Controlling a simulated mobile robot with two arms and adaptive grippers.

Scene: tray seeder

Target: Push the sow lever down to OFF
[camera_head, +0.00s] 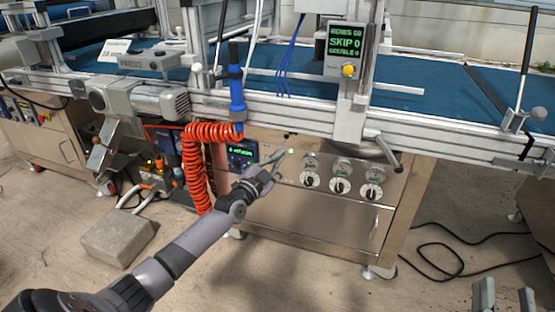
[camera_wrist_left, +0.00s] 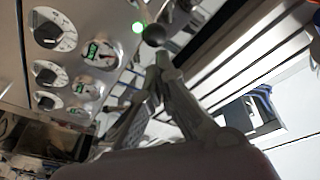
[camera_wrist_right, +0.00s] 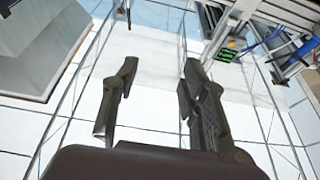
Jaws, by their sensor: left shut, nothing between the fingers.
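The sow lever appears as a small black ball knob (camera_head: 287,136) on the steel front panel, just above a lit green lamp (camera_head: 291,151). In the left wrist view the black knob (camera_wrist_left: 154,35) is close beyond my left fingertips. My left gripper (camera_head: 280,155) is shut and empty, its tips just below the knob; I cannot tell whether they touch it. In the left wrist view its closed fingers (camera_wrist_left: 160,68) hide the lever's shaft. My right gripper (camera_wrist_right: 152,80) is open and empty, away from the panel; its fingertips show at the lower right of the head view (camera_head: 505,295).
Several dials (camera_head: 340,185) with small gauges sit right of the lamp. A blue display box (camera_head: 241,154) and red coiled hose (camera_head: 195,165) are to the left. The machine's rail (camera_head: 300,118) runs above. A display reading SKIP 0 (camera_head: 345,45) stands higher up.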

